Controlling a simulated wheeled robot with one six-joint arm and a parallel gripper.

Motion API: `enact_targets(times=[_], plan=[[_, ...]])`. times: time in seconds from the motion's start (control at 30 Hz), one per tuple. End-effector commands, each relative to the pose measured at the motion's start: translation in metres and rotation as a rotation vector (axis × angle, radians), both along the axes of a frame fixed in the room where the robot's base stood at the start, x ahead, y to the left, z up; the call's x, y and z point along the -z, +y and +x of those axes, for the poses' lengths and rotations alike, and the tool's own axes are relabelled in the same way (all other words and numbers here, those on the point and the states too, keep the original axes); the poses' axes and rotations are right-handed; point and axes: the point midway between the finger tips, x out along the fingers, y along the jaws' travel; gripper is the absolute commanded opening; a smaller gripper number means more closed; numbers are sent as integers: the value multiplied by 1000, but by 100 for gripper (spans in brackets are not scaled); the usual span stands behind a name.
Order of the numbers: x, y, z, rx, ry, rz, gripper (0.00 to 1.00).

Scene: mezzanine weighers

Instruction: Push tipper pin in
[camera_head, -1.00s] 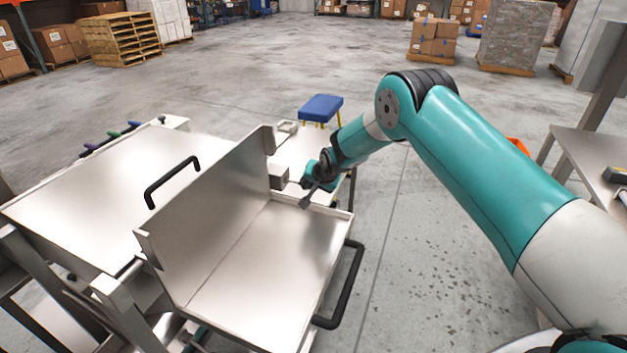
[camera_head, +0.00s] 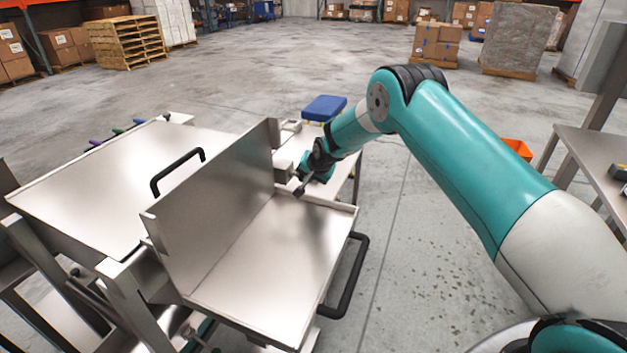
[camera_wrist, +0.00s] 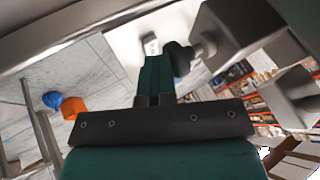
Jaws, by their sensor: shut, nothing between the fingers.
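The tipper pin shows in the wrist view as a dark round knob (camera_wrist: 178,58) on a short metal shaft. The shaft runs into a grey metal bracket (camera_wrist: 245,40). My gripper (camera_wrist: 156,72) is shut and empty, its fingers together just left of the knob; I cannot tell whether they touch it. In the head view my gripper (camera_head: 304,166) is at the far end of the steel tipper tray (camera_head: 275,250), beside a small grey block (camera_head: 283,173). The pin itself cannot be made out there, and the fingertips are partly hidden by my wrist.
The tray has a tall upright side wall (camera_head: 215,200) and a black handle (camera_head: 350,280). A steel table with another black handle (camera_head: 178,168) stands left. A blue stool (camera_head: 324,107) is behind, a bench (camera_head: 590,165) at right. The floor between is clear.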

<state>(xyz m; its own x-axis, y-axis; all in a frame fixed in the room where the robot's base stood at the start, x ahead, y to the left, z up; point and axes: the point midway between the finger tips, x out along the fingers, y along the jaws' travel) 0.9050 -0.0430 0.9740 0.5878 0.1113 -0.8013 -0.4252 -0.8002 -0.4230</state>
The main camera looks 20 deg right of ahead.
Motion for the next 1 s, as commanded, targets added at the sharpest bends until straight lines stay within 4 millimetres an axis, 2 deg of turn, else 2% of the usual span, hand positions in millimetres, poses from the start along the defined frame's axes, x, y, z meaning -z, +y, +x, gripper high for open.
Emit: enact_targets(times=[0.17,0.37,0.7,1.0], plan=[[-3,-2,-1,-4,-10,2,0],[-2,-20,-18,-10,-2,1,0],[-56,-26,-59,-15,-5,1,0],[-79,-29,-76,-16,-1,1,0]])
